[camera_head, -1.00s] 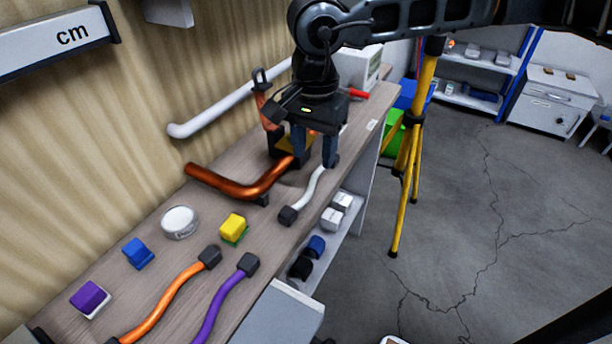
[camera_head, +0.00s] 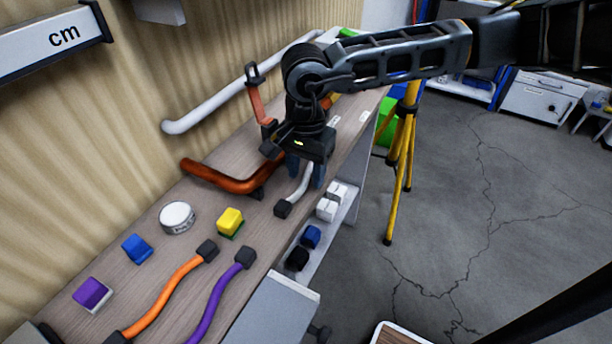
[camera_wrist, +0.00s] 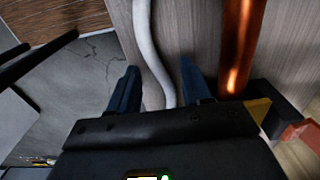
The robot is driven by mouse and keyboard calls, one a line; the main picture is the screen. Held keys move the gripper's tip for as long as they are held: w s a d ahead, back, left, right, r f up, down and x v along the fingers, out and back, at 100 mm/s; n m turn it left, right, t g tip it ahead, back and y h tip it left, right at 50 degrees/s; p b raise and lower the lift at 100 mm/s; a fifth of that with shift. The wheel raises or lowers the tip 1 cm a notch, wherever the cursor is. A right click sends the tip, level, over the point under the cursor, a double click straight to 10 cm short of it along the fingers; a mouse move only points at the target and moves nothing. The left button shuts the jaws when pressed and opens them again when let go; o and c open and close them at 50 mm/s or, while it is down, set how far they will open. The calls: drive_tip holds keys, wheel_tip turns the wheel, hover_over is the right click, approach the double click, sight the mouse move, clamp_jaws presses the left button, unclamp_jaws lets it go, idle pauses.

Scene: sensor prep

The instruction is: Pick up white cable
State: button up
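The white cable (camera_head: 300,187) lies on the wooden workbench (camera_head: 192,250), with a dark end cap (camera_head: 283,208) at its near end. Its far end is hidden under my arm in the head view. My gripper (camera_head: 306,172) is low over the bench, above the cable. In the wrist view my gripper (camera_wrist: 160,88) is open, with its two blue fingers apart. The white cable (camera_wrist: 150,48) runs between the fingers there, and a gap shows on both sides of it.
A copper pipe (camera_head: 222,180) lies close beside the cable; it also shows in the wrist view (camera_wrist: 240,45). Orange (camera_head: 165,298) and purple (camera_head: 216,295) cables lie nearer. A shelf with white boxes (camera_head: 331,200) is below the bench edge. A yellow tripod (camera_head: 403,155) stands on the floor.

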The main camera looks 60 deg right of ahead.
clamp_jaws()
drive_tip(key=shift+r, duration=0.1)
idle(0.4)
